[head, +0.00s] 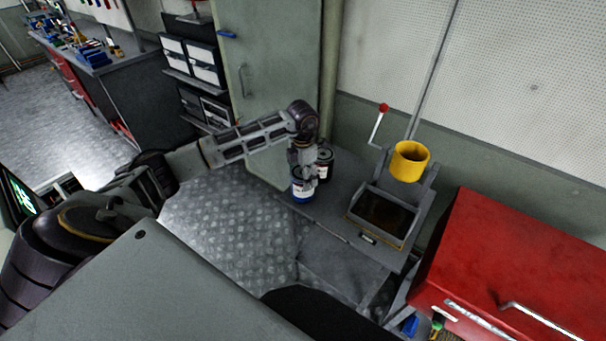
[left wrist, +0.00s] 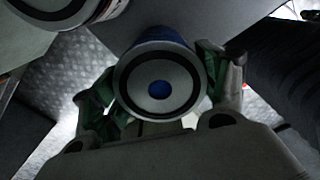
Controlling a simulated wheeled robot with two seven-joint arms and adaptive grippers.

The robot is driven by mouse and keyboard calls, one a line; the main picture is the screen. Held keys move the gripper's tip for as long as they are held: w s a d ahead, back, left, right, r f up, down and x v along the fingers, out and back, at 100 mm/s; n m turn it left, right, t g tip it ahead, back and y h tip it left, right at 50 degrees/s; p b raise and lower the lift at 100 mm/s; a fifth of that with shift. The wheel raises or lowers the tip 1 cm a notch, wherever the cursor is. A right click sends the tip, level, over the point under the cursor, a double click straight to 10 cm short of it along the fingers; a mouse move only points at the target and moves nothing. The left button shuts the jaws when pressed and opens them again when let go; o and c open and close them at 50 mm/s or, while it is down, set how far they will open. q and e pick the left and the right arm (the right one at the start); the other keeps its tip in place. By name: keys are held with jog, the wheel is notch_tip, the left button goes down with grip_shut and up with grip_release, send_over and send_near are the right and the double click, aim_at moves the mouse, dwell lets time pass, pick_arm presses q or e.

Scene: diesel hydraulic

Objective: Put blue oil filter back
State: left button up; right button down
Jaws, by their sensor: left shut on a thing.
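The blue oil filter (head: 302,193) is a blue cylinder with a white label. My left gripper (head: 301,172) is shut on it from above, near the left edge of the grey bench (head: 338,213). I cannot tell whether the filter touches the bench. In the left wrist view the filter (left wrist: 158,85) shows its round end with a dark ring and blue centre, between the green-padded fingers. A second, dark can (head: 325,160) with a pale label stands just behind it on the bench. My right gripper is out of view.
A crusher-like stand with a yellow cylinder (head: 409,162), a dark open tray (head: 384,217) and a red-knobbed lever (head: 380,121) stands right of the filter. A red cabinet (head: 520,270) is at the right. A grey-green locker (head: 270,90) stands behind my left arm.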

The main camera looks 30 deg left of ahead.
pick_arm(q)
jog(key=o, duration=1.1)
jog(key=shift+f, duration=0.1)
jog(key=shift+c, duration=0.2)
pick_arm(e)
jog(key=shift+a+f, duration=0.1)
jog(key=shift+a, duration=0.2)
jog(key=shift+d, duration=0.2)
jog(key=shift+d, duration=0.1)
pick_arm(q)
notch_tip(320, 180, up, 10)
jog(key=shift+r+b, duration=0.1)
jog(key=shift+b, duration=0.65)
jog(key=shift+r, duration=1)
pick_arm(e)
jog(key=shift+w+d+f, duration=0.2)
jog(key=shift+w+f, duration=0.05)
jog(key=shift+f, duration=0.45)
